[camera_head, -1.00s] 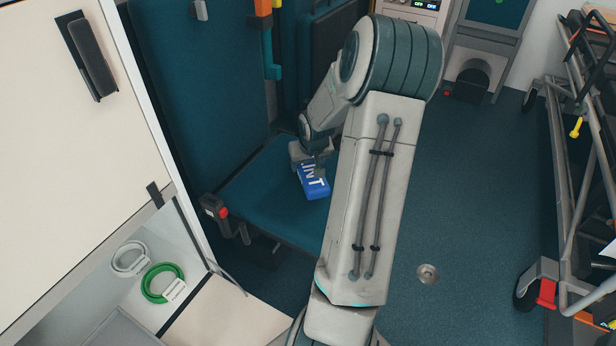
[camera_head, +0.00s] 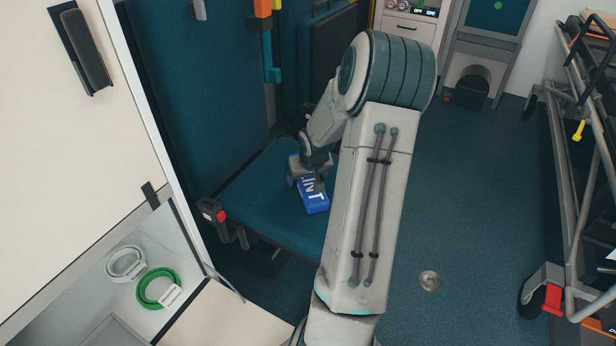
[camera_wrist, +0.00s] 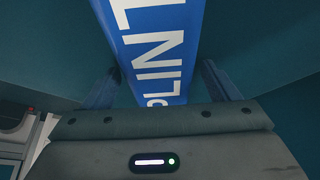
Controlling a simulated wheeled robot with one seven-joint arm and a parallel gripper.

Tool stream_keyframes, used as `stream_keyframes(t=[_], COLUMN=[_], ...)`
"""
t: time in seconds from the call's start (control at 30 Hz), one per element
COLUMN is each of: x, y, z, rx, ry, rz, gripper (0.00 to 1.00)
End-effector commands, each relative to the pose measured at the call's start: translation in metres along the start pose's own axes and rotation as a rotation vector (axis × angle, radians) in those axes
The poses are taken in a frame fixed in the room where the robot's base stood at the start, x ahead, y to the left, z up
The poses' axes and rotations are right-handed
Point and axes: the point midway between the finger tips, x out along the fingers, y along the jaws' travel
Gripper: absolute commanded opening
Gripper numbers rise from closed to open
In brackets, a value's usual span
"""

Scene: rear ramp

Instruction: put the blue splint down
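The blue splint (camera_head: 314,197), with white lettering, lies on or just above the dark teal seat; the head view does not settle which. My gripper (camera_head: 312,182) is over its far end, pointing down. In the wrist view the splint (camera_wrist: 158,50) runs between the two fingers of my gripper (camera_wrist: 162,75). A gap shows between the splint and the right finger; the left fingertip is very close to its edge. The fingers look open around it. My arm hides the right part of the seat.
The teal seat (camera_head: 262,213) has bare room left of and in front of the splint. A red-buttoned buckle (camera_head: 213,214) is at its left corner. A green ring (camera_head: 158,289) and a white ring (camera_head: 125,263) lie at lower left. A wheeled stretcher (camera_head: 575,190) stands at right.

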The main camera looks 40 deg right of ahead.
Motion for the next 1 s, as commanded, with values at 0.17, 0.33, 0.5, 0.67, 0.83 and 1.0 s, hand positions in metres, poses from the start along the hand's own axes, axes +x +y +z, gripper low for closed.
stream_keyframes(t=[0.17,0.33,0.5,0.67,0.83,1.0], x=[-0.005,-0.033,-0.073,-0.102,-0.119,-0.124], y=[0.0,0.001,0.001,0.001,0.001,0.0], z=[-0.002,-0.003,-0.004,-0.003,-0.002,-0.001], rx=[0.0,0.001,0.001,0.003,0.002,-0.001], ry=[0.0,0.001,0.002,0.001,0.001,-0.001], rz=[0.0,0.002,0.003,0.002,0.001,0.0], gripper=[0.81,0.81,0.81,0.81,0.81,0.81])
